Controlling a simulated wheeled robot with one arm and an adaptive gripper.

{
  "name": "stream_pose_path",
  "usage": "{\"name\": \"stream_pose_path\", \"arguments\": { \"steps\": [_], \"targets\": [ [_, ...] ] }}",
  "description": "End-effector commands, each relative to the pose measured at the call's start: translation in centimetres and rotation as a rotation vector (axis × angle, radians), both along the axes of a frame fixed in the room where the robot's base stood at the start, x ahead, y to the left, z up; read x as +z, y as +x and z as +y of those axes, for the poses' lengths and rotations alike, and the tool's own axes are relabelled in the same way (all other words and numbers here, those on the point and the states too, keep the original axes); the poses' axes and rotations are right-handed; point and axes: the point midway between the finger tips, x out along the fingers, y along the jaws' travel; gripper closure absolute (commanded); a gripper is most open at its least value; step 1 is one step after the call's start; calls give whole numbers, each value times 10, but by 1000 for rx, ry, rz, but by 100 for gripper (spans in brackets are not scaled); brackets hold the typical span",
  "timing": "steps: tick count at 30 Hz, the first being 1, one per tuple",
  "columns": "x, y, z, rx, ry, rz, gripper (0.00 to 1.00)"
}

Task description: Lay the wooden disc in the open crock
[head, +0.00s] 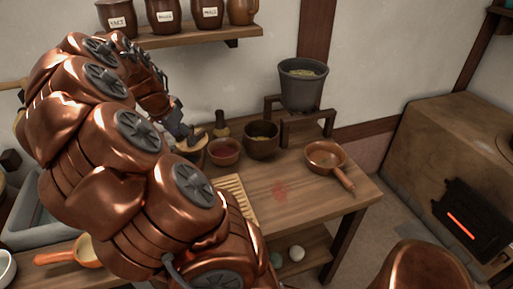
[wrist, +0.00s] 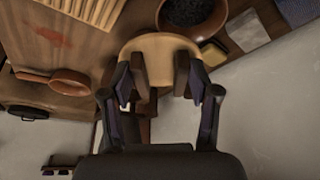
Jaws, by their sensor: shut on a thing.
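The wooden disc (wrist: 160,45), pale and round, lies between the fingertips of my gripper (wrist: 158,78) in the wrist view. My gripper is shut on its near edge. In the head view my gripper (head: 190,137) is at the back left of the table, with the disc (head: 188,148) low beside it, partly hidden by my arm. I cannot tell whether the disc touches anything below. Just right stand a bowl with reddish contents (head: 225,153) and a dark brown open pot (head: 262,142). I cannot tell for sure which vessel is the open crock.
A grey pot (head: 302,90) stands on a wooden stand behind. A copper-coloured pan (head: 325,157) sits at the table's right. A bowl of dark contents (wrist: 192,12) is close beyond the disc. Labelled jars line a wall shelf (head: 190,38). The table's front right (head: 300,205) is clear.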

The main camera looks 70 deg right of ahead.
Motion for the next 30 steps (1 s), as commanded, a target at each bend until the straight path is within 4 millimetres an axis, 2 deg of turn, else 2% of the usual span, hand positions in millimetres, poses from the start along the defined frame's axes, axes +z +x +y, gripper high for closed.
{"name": "stream_pose_path", "arguments": {
  "steps": [1,6,9,13,16,19,23,30],
  "targets": [
    [-6,-24,-13,-87,-1,1,75],
    [-17,-92,-42,-354,-1,1,75],
    [-22,-127,-51,-485,0,-1,75],
    [-27,-159,-57,-606,-1,0,75],
    [-28,-173,-59,-659,-1,1,75],
    [-29,-178,-63,-683,0,1,75],
    [-29,-175,-76,-688,-3,-1,75],
    [-32,-164,-111,-685,1,0,75]
  ]
}}
